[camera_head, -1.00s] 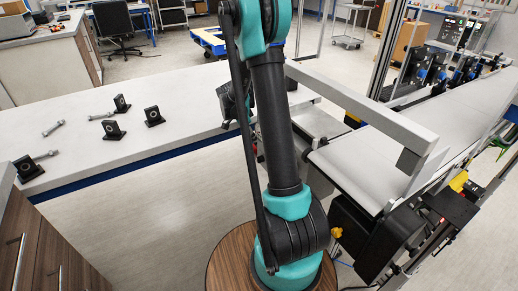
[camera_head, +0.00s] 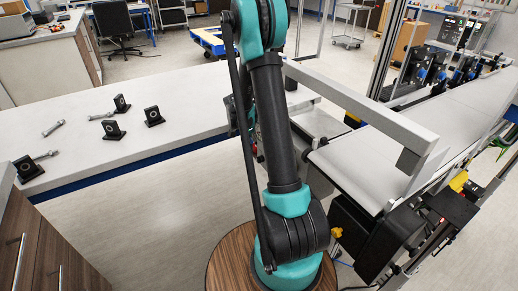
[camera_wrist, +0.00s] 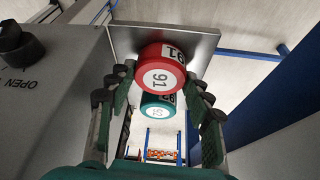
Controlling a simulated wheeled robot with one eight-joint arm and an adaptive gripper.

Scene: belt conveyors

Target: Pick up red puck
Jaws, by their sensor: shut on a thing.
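In the head view my arm hides the red puck and most of the gripper.
A metal plate (camera_wrist: 193,46) lies behind the red puck. A grey box (camera_wrist: 50,75) with a black knob is close at the left. In the head view, a white table (camera_head: 85,165) holds black brackets and bolts; a conveyor (camera_head: 375,170) runs at the right.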

